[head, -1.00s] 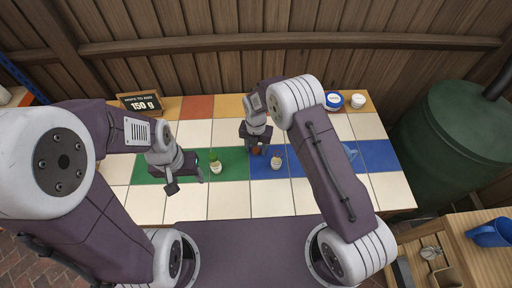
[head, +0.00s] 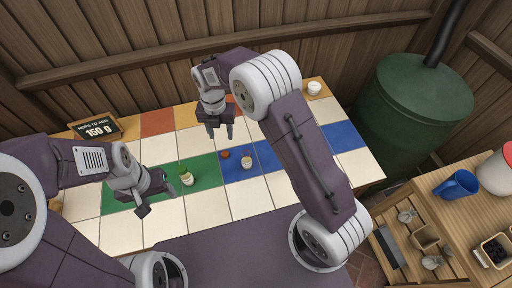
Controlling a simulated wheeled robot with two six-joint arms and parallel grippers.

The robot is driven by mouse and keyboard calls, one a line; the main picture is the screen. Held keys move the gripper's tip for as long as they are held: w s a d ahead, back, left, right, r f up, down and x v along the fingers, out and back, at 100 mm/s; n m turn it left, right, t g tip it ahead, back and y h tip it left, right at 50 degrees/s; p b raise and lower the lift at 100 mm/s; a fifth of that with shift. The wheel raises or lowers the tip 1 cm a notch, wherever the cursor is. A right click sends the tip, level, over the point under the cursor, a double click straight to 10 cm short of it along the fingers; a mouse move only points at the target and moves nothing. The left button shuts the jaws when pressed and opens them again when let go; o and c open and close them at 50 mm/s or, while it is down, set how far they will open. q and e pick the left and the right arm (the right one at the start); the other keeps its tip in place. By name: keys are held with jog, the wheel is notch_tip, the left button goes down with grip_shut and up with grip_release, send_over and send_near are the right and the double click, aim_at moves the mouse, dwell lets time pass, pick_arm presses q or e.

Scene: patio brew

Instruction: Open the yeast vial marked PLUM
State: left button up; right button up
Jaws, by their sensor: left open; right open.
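A small pale vial (head: 246,161) stands upright on the blue tiles. Its top looks dark and uncapped, though it is too small to be sure. A small red-brown cap (head: 225,154) lies on the blue tiles just left of it. A second pale vial (head: 187,178) with a green top stands on the green tiles. No vial label is readable, so I cannot tell which is PLUM. My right gripper (head: 220,134) is open and empty, behind the cap and apart from it. My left gripper (head: 157,199) is open and empty, left of the green-topped vial.
A white jar (head: 314,88) stands at the back right. A wooden side table (head: 465,215) with a blue jug (head: 457,185) is on the right, below a green barrel (head: 415,100). The front cream tiles are clear.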

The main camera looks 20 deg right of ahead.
jog(key=s+d+r+m, duration=0.1)
jog(key=s+d+m, duration=0.4)
jog(key=m, duration=0.5)
jog(key=s+d+r+m, duration=0.1)
jog(key=s+d+m, duration=0.4)
jog(key=m, duration=0.6)
jog(key=s+d+r+m+t, duration=0.1)
jog(key=s+d+m, duration=0.3)
jog(key=s+m, duration=0.4)
jog(key=m, duration=0.3)
jog(key=shift+s+d, duration=0.3)
jog(key=shift+d, duration=0.1)
